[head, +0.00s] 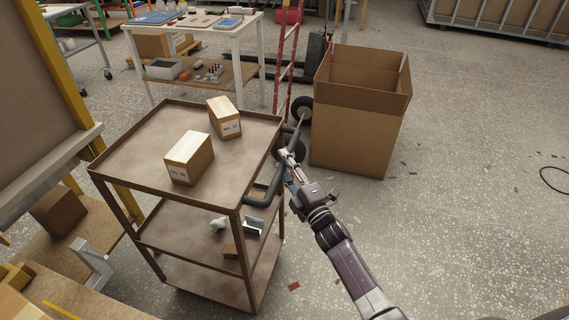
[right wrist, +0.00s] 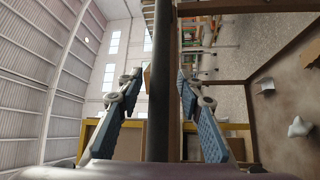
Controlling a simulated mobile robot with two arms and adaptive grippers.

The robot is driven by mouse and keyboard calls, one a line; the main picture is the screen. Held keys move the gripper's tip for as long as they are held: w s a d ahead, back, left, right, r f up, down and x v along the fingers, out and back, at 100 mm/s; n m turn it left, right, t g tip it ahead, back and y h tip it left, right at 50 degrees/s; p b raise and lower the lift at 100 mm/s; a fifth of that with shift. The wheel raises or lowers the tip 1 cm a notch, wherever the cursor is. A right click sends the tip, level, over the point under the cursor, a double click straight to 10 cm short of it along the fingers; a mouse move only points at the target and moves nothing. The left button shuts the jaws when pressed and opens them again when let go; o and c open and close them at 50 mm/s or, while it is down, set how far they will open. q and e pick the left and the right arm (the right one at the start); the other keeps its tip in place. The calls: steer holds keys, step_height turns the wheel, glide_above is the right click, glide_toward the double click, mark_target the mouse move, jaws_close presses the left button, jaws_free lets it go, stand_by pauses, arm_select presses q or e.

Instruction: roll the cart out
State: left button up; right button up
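The cart (head: 140,130) is a brown metal cart with three shelves, standing left of centre in the head view. Its dark handle (head: 261,201) runs along its right end. My right gripper (head: 291,157) is at this handle, reaching in from the lower right. In the right wrist view the handle bar (right wrist: 158,60) passes between the two fingers (right wrist: 157,100), with visible gaps on both sides, so the gripper is open around it. The gripper hides part of the handle in the head view. My left gripper is not in view.
Two small boxes (head: 189,158) (head: 224,117) sit on the cart's top shelf. A large open cardboard box (head: 358,130) stands close behind the handle side. A white workbench (head: 190,40) is behind the cart, wooden furniture at left. The floor (head: 470,200) at right is mostly clear.

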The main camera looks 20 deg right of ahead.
jaws_close()
stand_by(0.5)
